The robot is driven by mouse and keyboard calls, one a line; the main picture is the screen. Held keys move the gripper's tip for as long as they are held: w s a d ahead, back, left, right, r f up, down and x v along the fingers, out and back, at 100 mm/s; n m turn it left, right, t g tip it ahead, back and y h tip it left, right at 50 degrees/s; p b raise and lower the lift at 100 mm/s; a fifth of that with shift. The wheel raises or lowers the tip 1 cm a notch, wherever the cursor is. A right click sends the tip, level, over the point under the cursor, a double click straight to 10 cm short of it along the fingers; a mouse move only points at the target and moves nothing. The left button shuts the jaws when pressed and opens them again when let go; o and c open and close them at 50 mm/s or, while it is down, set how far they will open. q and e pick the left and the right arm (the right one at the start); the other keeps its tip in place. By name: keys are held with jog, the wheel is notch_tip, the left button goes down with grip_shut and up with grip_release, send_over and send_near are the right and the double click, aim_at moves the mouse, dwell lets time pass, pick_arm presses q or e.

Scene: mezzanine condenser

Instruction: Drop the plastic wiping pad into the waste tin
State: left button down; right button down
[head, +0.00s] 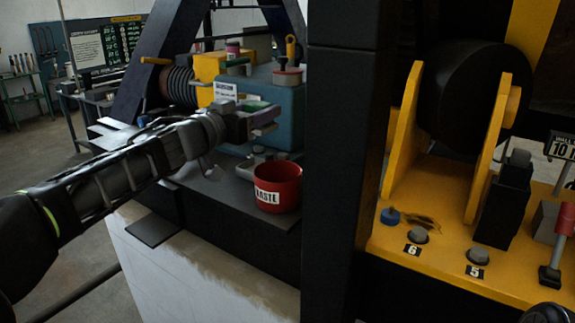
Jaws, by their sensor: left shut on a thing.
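The waste tin (277,190) is a red, round, open-topped can with a white label reading WASTE. It stands upright on the dark ledge in the middle of the head view. My left gripper (250,117) is above the tin and a little to its left, apart from it. It is shut on a small greyish-purple piece at its fingertips, which looks like the wiping pad (265,117). A green patch shows beside the piece, and I cannot tell whether it belongs to it. My right gripper does not show.
A teal housing (286,108) stands right behind the gripper, with small pots on top. A black upright post (340,160) rises just right of the tin. A yellow machine bed (440,250) with numbered knobs fills the right.

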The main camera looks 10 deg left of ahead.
aim_at(257, 135)
pick_arm(q)
jog(key=shift+s+a+r, duration=0.1)
jog(key=shift+s+r, duration=0.05)
jog(key=shift+s, duration=0.15)
notch_tip(257, 135, down, 6)
jog(key=b, duration=0.4)
jog(key=shift+r, duration=0.15)
jog(key=shift+w+f, duration=0.1)
jog(key=shift+f, duration=0.25)
notch_tip(257, 135, down, 4)
jog(key=b, duration=0.2)
jog(key=shift+r+b, duration=0.15)
jog(key=shift+b, duration=0.15)
